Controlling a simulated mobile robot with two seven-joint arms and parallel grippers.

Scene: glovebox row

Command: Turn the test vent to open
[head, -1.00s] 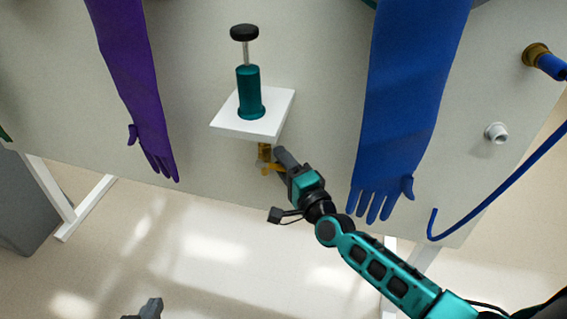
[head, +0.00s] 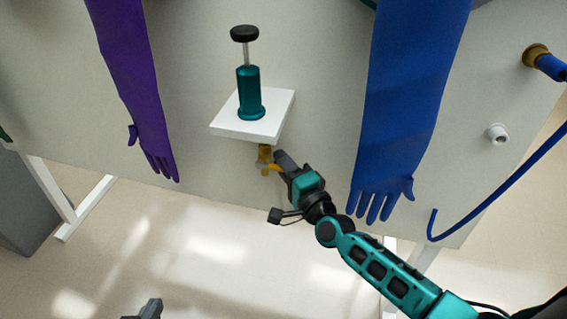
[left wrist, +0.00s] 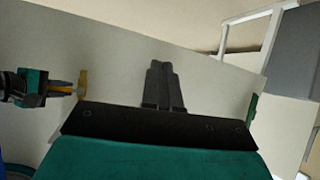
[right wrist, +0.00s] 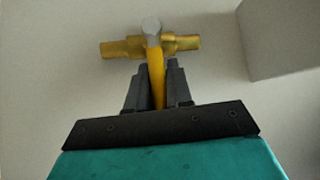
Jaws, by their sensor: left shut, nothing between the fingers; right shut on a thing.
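The test vent is a brass valve (head: 264,156) with a yellow lever, mounted on the panel below a white shelf. In the right wrist view its brass body (right wrist: 185,44) lies across the picture, and the yellow lever (right wrist: 156,77) stands crosswise to it under a grey nut. My right gripper (right wrist: 158,85) is shut on the lever; it also shows in the head view (head: 281,164). My left gripper (head: 150,308) is at the bottom of the head view, away from the valve. In the left wrist view (left wrist: 162,85) its fingers are shut and empty.
The white shelf (head: 280,108) with a teal plunger pump (head: 249,90) sits just above the valve. A purple glove (head: 133,85) hangs left and a blue glove (head: 410,110) hangs right, close to my right arm. A blue hose (head: 500,190) is further right.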

